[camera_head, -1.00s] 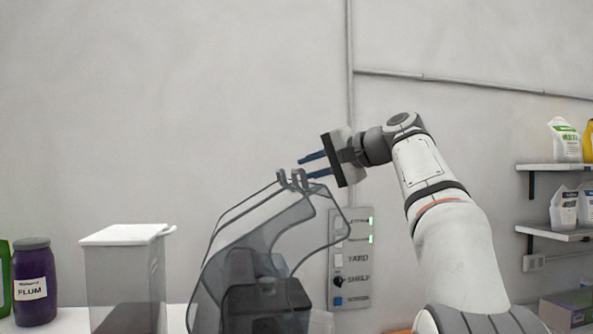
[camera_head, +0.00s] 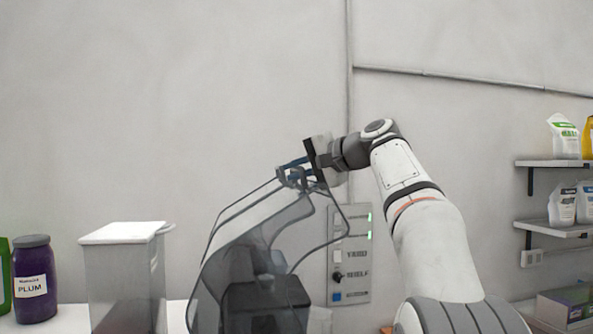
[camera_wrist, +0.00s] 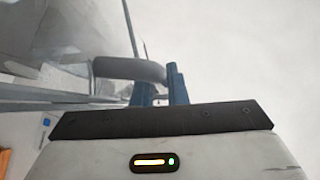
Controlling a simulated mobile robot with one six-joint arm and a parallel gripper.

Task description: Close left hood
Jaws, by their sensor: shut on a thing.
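The transparent hood (camera_head: 268,225) stands raised over the dark machine (camera_head: 265,300) in the head view. Its grey handle is at the hood's top, and in the wrist view the handle (camera_wrist: 128,69) runs in between the blue fingers. My gripper (camera_head: 290,170) is at the hood's top edge with its blue fingers shut on the handle. In the wrist view my gripper (camera_wrist: 158,85) shows one finger partly behind the handle. Only one hood is clearly visible.
A lidded clear container (camera_head: 125,280) and a purple plum jar (camera_head: 34,280) stand left of the machine. A control panel (camera_head: 350,255) with green lights is on the wall behind. Shelves (camera_head: 555,165) with pouches are at the right. The space above the hood is clear.

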